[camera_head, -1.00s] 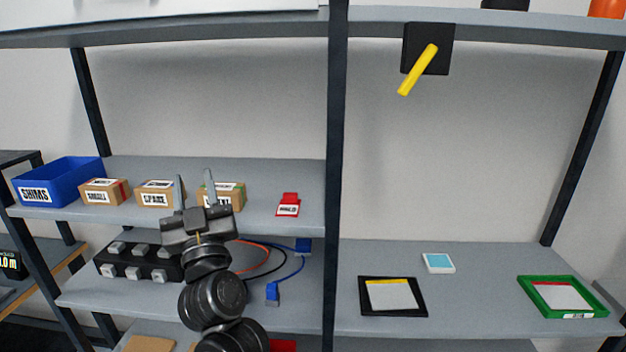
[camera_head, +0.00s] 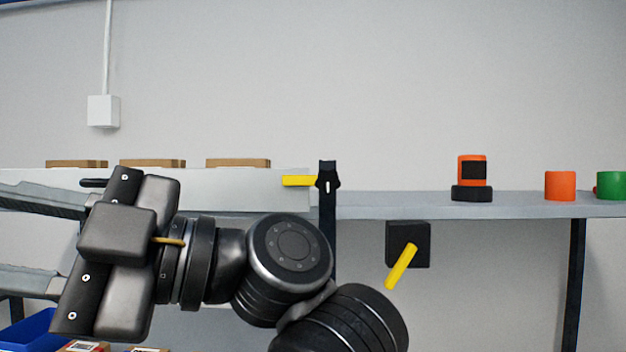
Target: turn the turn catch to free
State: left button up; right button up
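A yellow bar (camera_head: 298,181) lies level across the right end of a long pale panel (camera_head: 220,188), reaching left from a black pivot piece (camera_head: 328,182) on the shelf post; it looks like the turn catch. A second yellow lever (camera_head: 402,266) slants down-left from a black block (camera_head: 421,236) under the shelf.
On the upper shelf (camera_head: 380,205) stand an orange and black item (camera_head: 472,177), an orange cylinder (camera_head: 560,186) and a green one (camera_head: 611,186). Cardboard boxes (camera_head: 238,163) show behind the panel. A blue bin (camera_head: 35,331) is at lower left.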

aim_at(327, 181)
jog(key=z, duration=4.1)
jog(key=k, duration=1.75)
jog(key=u, duration=0.95)
jog(key=i, duration=0.45)
jog(key=z, duration=0.35)
